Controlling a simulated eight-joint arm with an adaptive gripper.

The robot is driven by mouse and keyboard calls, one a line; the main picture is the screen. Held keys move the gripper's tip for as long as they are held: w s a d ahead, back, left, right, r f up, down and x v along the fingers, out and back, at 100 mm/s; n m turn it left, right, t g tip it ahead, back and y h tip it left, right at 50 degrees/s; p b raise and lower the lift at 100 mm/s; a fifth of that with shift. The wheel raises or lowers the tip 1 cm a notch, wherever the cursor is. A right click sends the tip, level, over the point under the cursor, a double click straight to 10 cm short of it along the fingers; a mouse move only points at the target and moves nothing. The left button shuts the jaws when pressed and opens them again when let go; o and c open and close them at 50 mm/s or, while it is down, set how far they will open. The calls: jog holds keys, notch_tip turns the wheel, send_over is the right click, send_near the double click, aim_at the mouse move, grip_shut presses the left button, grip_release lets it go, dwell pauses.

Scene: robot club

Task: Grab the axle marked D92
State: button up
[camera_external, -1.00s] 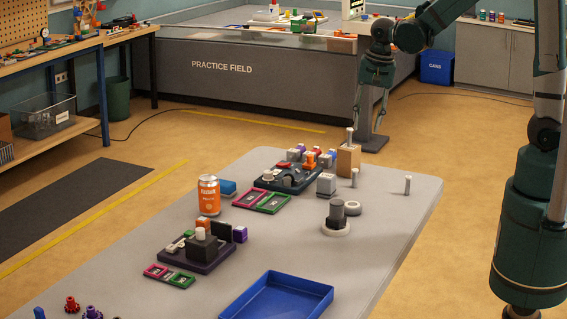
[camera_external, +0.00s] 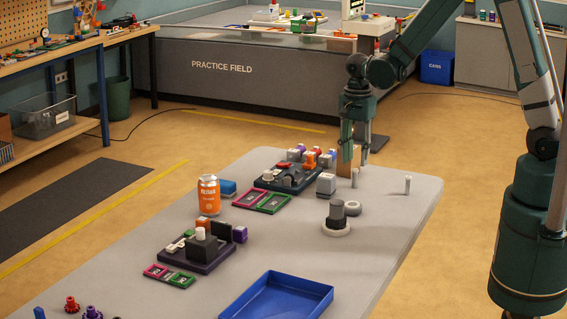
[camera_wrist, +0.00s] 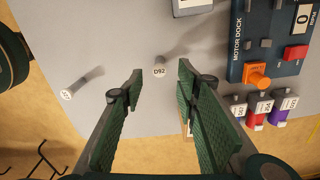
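The axle marked D92 (camera_wrist: 160,71) is a pale grey peg standing upright on the table. Its labelled top faces the wrist camera, between and just beyond my fingertips. It appears to be the left of two standing axles in the external view (camera_external: 355,178). My gripper (camera_wrist: 160,84) is open with nothing between its fingers. In the external view my gripper (camera_external: 356,155) points down, above and behind that axle. A second axle (camera_wrist: 67,95) stands farther left in the wrist view; its label is too small to read. It also shows in the external view (camera_external: 407,185).
A wooden block (camera_external: 347,165) stands close behind D92, partly hidden by my gripper. The motor dock (camera_wrist: 292,68) and labelled blocks (camera_wrist: 257,110) lie to the right in the wrist view. A grey part on a white ring (camera_external: 337,218) and a blue tray (camera_external: 262,308) are nearer the external camera.

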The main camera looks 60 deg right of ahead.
aim_at(355, 169)
jog(key=shift+f, duration=0.1)
jog(key=shift+f, duration=1.15)
jog(key=shift+a+f+b, duration=0.1)
jog(key=shift+f+b, duration=0.7)
jog(key=shift+f, duration=1.85)
grip_shut()
